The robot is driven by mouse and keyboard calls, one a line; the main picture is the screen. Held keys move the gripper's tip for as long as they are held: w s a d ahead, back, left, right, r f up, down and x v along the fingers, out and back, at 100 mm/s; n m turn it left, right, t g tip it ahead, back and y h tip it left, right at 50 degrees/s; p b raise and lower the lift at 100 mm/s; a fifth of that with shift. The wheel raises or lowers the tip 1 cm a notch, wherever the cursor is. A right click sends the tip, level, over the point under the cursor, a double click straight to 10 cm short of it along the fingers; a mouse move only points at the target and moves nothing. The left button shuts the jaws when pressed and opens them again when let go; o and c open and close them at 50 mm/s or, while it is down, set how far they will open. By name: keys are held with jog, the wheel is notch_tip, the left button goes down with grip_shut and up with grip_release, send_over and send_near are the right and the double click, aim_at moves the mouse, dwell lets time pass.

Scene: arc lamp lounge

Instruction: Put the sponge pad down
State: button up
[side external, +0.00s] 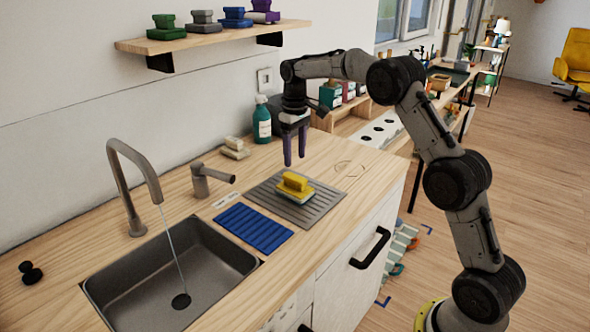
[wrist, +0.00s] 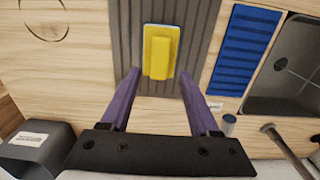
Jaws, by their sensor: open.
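The sponge pad (side external: 295,187) is yellow with a paler layer beneath and a raised yellow grip on top. It rests on the grey ribbed drying mat (side external: 318,208) on the counter. In the wrist view the sponge pad (wrist: 160,54) lies ahead of the fingertips, roughly midway between them. My gripper (side external: 295,163) has purple fingers that point down above the back part of the mat. In the wrist view my gripper (wrist: 160,75) is open and empty, with a clear gap between the fingers and the sponge.
A blue ribbed mat (side external: 253,228) and a sink (side external: 170,280) with running water lie to the left. A teal bottle (side external: 262,122) and pale blocks (side external: 235,148) stand near the wall. A shelf (side external: 215,36) holds several coloured pads. Wooden counter is clear right of the grey mat.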

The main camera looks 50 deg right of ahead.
aim_at(295, 177)
jog(key=s+a+r+t, duration=0.1)
jog(key=s+a+r, duration=0.25)
jog(key=r, duration=0.25)
jog(key=s+a+r+t, duration=0.1)
jog(key=s+a+r, duration=0.2)
jog(key=s+r, duration=0.25)
jog(key=s+a+r+t, duration=0.1)
jog(key=s+a+r, duration=0.25)
jog(key=s, duration=0.55)
jog(key=s+a+f+t, duration=0.1)
jog(key=s+f, duration=0.3)
jog(key=s, duration=0.4)
jog(key=s+a+f+t, duration=0.1)
jog(key=s+a+f, duration=0.3)
jog(key=s, duration=0.5)
jog(key=shift+s+t, duration=0.3)
jog(key=shift+f, duration=0.1)
jog(key=o, duration=0.6)
